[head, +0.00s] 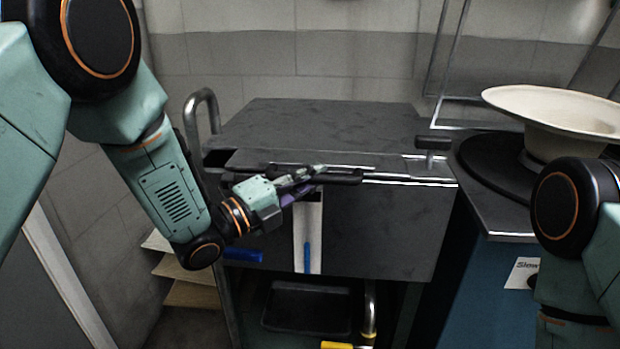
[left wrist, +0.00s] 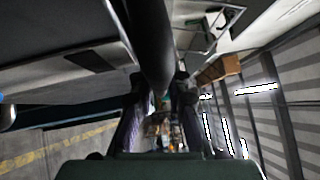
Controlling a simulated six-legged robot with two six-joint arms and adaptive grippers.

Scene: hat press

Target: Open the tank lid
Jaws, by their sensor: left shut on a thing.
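The tank (head: 380,235) is a dark grey box in the middle of the head view. Its flat dark lid (head: 330,120) lies on top and looks closed. A black bar handle (head: 345,177) runs along the front edge of the lid. My left gripper (head: 308,181) is shut on the handle near its middle. In the left wrist view the dark handle (left wrist: 150,45) passes between the two fingers of my left gripper (left wrist: 158,100). The fingers hide part of the handle. My right gripper is out of view; only part of the right arm shows.
A cream hat-shaped piece (head: 560,110) sits on a round black plate at the right, over a blue cabinet (head: 490,290). A curved metal rail (head: 202,105) stands left of the tank. A black tray (head: 305,308) is below. A tiled wall is behind.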

